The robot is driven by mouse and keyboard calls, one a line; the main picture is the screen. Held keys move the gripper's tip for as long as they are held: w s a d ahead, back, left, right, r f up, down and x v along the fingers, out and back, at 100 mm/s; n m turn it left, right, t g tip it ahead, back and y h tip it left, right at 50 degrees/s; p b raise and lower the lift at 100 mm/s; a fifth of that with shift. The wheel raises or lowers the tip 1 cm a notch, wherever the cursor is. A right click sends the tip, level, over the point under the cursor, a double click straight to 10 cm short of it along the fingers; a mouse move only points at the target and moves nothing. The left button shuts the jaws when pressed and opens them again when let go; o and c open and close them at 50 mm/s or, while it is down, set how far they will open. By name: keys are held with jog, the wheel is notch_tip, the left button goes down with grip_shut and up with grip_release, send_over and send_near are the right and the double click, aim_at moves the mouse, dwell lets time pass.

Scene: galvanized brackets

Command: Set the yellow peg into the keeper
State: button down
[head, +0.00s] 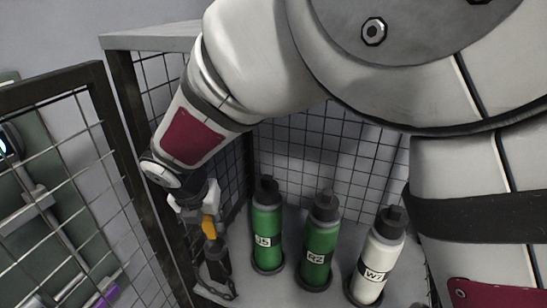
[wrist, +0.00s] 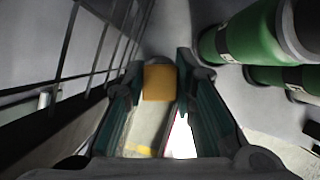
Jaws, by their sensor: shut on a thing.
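The yellow peg (head: 209,226) is at the lower left of the head view, at the end of my arm. In the wrist view the yellow peg (wrist: 158,83) shows as a yellow-orange block between the two dark teal fingers. My gripper (head: 208,215) is shut on it; the fingers (wrist: 160,72) stand on either side of the block. Below the peg in the head view are dark metal parts and a chain (head: 222,291). I cannot tell which part is the keeper; my gripper and the cage frame hide much of that spot.
A green cylinder (head: 267,225), another green cylinder (head: 320,240) and a white cylinder (head: 379,257) stand to the right of my gripper inside a wire mesh cage. An open-looking mesh door (head: 103,85) with a dark frame is close on the left.

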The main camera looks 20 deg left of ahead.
aim_at(210, 231)
jog(key=shift+f, duration=0.9)
jog(key=shift+f+b, duration=0.15)
jog(key=shift+b, duration=0.35)
jog(key=shift+f+b, duration=1)
jog(key=shift+f, duration=0.7)
jog(key=c, duration=1.2)
grip_release()
jog(key=shift+c, duration=0.2)
jog(key=shift+r, duration=0.1)
jog(key=v, duration=1.2)
